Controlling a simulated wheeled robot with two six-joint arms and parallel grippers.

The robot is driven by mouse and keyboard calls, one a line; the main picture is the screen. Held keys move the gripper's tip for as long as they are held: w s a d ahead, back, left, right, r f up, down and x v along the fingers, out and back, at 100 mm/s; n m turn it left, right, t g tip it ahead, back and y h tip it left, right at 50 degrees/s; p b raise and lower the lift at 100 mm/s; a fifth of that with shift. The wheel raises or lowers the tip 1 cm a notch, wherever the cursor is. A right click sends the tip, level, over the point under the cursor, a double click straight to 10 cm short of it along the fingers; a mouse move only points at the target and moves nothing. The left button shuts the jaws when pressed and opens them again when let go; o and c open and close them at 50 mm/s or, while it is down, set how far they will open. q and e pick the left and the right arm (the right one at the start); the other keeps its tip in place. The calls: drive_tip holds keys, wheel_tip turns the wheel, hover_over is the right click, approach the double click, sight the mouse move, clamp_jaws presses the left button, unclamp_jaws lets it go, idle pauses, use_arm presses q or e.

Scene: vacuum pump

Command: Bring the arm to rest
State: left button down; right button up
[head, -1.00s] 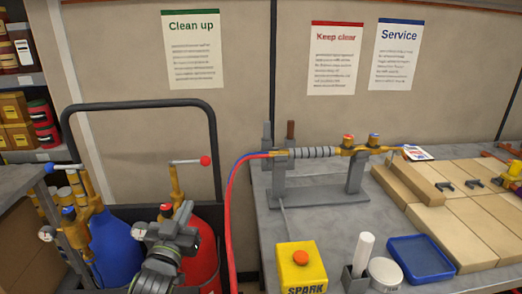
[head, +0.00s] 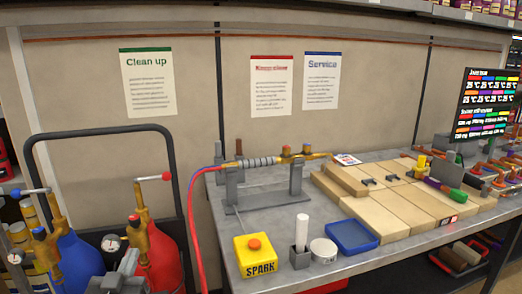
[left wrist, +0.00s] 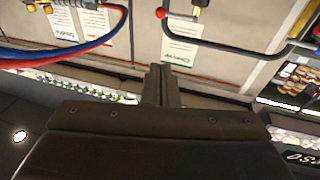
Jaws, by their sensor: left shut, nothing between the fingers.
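My left gripper (head: 126,262) shows at the bottom left of the head view, in front of the red and blue gas cylinders. The bottom edge cuts off most of the arm. In the left wrist view its two dark fingers (left wrist: 161,84) are together, with nothing between them. Both fingers stand clear of the wall and of the hoses in that view. My right gripper is in neither current view.
The red cylinder (head: 164,262) and blue cylinder (head: 80,262) stand in a dark-framed cart (head: 103,131). To the right, a grey workbench (head: 285,276) carries a torch on a stand (head: 262,203), a yellow SPARK box (head: 256,258), a blue tray (head: 351,237) and tan blocks.

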use_arm(q)
drive_tip(key=s+a+f+g+y, duration=0.1)
drive_tip(key=s+a+f+g, duration=0.2)
drive_tip(key=s+f+g, duration=0.95)
drive_tip(key=s+d+f+g, duration=0.1)
drive_tip(key=s+f+g, duration=0.1)
drive_tip(key=s+f, duration=0.6)
drive_tip(key=s+d+f+g, duration=0.15)
drive_tip(key=s+f, duration=0.25)
drive_tip(key=s, duration=0.8)
wheel_tip(320, 180, down, 23)
drive_tip(key=a+g+h, duration=0.1)
drive_tip(key=a, duration=0.2)
drive_tip(key=s+d+f+g, duration=0.1)
drive_tip(key=s+d+f, duration=0.1)
drive_tip(key=s+f, duration=1.2)
wheel_tip(320, 180, down, 2)
drive_tip(key=shift+s+f+g, duration=0.25)
drive_tip(key=shift+s+g, duration=0.05)
drive_tip(key=shift+s, duration=0.05)
